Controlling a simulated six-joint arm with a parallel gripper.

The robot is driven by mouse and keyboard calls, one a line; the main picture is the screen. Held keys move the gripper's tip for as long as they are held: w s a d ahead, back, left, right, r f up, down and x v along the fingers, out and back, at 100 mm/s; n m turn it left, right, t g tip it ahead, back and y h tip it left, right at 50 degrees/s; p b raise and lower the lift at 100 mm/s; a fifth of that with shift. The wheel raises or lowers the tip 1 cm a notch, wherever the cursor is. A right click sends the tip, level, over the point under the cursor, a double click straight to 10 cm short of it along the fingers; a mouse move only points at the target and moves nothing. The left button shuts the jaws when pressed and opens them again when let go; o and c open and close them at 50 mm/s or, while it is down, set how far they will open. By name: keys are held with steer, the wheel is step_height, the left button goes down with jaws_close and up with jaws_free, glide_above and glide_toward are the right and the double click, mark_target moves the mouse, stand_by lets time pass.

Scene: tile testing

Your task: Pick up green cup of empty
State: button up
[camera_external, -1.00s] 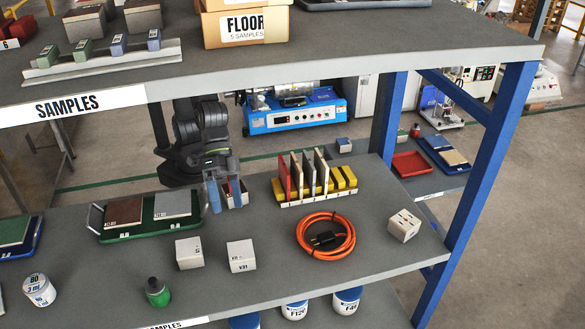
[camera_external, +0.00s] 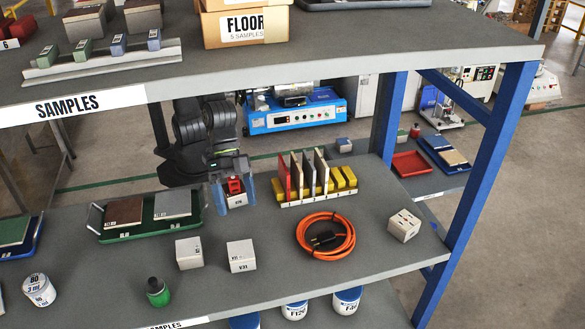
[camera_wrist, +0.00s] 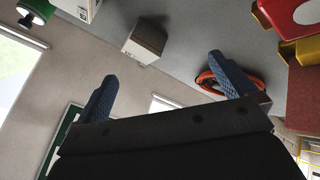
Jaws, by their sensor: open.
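A small green container with a dark cap (camera_external: 158,293), the only thing like a green cup, stands upright near the front edge of the middle shelf. In the wrist view a green and white thing with a dark part (camera_wrist: 35,10) is cut off at the top left; I cannot tell if it is the same one. My gripper (camera_external: 234,194) is open, with blue fingers pointing down at the back of the shelf, far behind and right of the green container. A red piece in a white box (camera_external: 236,199) shows between the fingers; I cannot tell whether they touch it. The container's inside is hidden.
Two white boxes (camera_external: 241,256) stand between my gripper and the shelf front. A green tray (camera_external: 130,236) with sample tiles lies left, a yellow rack (camera_external: 316,195) right, and a coiled orange cable (camera_external: 325,235) front right.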

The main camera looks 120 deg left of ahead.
stand_by(0.4)
steer(key=c, duration=0.7)
steer(key=m+g, duration=0.5)
steer(key=m, duration=1.2)
glide_toward(155, 293)
steer(key=shift+y, duration=0.4)
steer(key=x, duration=0.4)
steer(key=s+a+x, duration=0.1)
steer(key=x, duration=0.1)
steer(key=shift+f, duration=0.25)
steer(key=shift+d+x, duration=0.1)
steer(key=shift+x, duration=1.2)
steer(key=shift+d+x, duration=0.15)
steer(key=shift+x, duration=1.15)
